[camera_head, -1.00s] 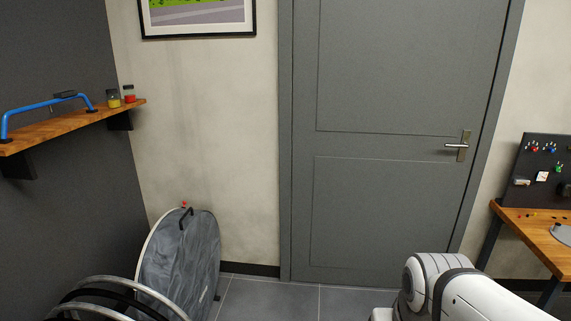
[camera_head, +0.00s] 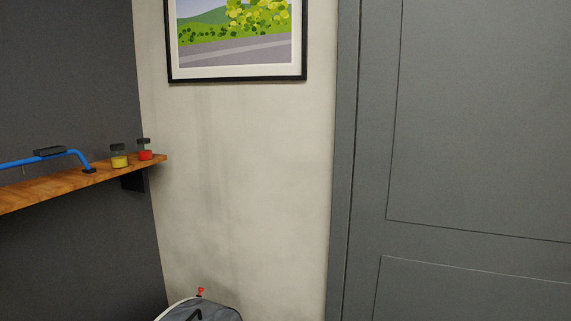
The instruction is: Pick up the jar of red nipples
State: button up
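The jar of red nipples (camera_head: 145,154) stands upright near the right end of a wooden wall shelf (camera_head: 60,190), at the left of the head view. It has a dark lid and red contents in its lower part. A similar jar with yellow contents (camera_head: 119,160) stands just to its left, a small gap apart. My gripper is not in view.
A blue bar-shaped tool (camera_head: 70,154) with a dark block on it lies on the shelf left of the jars. A grey round bag (camera_head: 205,312) leans below. A framed picture (camera_head: 240,72) hangs on the wall. A grey door (camera_head: 460,170) fills the right.

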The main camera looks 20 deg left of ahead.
aim_at(145, 151)
jog(key=u, duration=0.3)
jog(key=i, duration=1.55)
jog(key=u, duration=1.25)
jog(key=i, duration=0.8)
jog(key=u, duration=0.75)
jog(key=i, duration=0.6)
jog(key=u, duration=0.3)
